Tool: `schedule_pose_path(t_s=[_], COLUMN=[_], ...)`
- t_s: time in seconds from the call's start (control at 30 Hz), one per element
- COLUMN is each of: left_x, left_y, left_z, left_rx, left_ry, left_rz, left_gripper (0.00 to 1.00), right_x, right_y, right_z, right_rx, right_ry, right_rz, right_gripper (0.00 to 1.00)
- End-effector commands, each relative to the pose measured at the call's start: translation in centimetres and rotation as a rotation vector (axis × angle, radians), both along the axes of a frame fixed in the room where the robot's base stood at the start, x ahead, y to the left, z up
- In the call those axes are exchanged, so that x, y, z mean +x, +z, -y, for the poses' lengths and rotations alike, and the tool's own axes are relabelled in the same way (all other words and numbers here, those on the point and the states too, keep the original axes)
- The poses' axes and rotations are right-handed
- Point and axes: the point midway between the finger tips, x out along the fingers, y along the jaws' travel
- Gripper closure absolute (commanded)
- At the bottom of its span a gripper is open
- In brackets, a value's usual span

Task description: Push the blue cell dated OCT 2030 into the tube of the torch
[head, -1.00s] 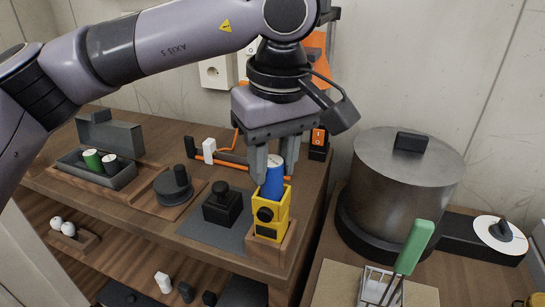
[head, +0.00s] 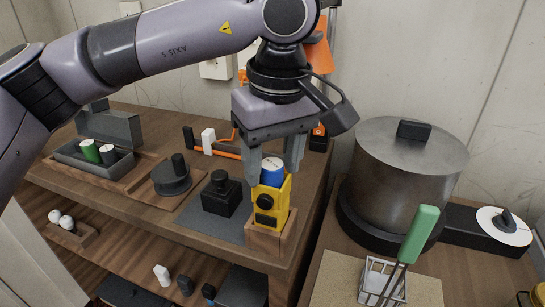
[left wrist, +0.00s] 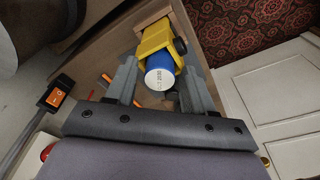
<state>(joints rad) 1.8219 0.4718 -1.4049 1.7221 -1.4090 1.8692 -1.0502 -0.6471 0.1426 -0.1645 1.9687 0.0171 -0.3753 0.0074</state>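The blue cell (head: 272,172) stands upright in the tube of the yellow torch (head: 268,208), with its upper part and white top showing. In the left wrist view the cell (left wrist: 160,78) shows its white end with a printed date, of which I read 2030. The torch body (left wrist: 155,40) is around it. The torch stands in a wooden block (head: 270,238). My left gripper (head: 274,170) is open, its fingers on either side of the cell and apart from it; they also flank it in the left wrist view (left wrist: 160,72). My right gripper is not in view.
A grey tray (head: 75,160) holds a green cell (head: 90,150) and a dark one (head: 108,154). A black knobbed block (head: 222,195) and a round dark piece (head: 172,178) stand left of the torch. A large metal pot (head: 400,180) stands close on the right.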

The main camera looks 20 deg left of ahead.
Motion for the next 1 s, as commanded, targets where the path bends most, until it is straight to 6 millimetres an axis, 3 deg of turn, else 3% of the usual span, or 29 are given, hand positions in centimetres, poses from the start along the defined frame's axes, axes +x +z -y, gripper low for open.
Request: schedule_pose_path(t_s=[0.4,0.47,0.5,0.8,1.0], left_x=[0.0,0.0,0.0,-0.5,-0.6], left_y=[0.0,0.0,0.7,5.9,7.1], left_z=[0.0,0.0,0.1,0.6,0.6], left_rx=[0.001,0.001,-0.001,-0.001,0.0], left_ry=[0.0,0.0,0.0,0.0,-0.001], left_rz=[-0.001,-0.001,0.002,0.002,-0.001], left_gripper=[0.36,0.36,0.36,0.36,0.36], right_x=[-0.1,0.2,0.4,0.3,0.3], right_y=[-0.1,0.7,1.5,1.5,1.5], right_z=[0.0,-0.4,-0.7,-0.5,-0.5], right_rx=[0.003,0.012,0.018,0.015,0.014], right_ry=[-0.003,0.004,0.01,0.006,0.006], right_rz=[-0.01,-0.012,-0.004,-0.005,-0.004], right_gripper=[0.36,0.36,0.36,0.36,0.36])
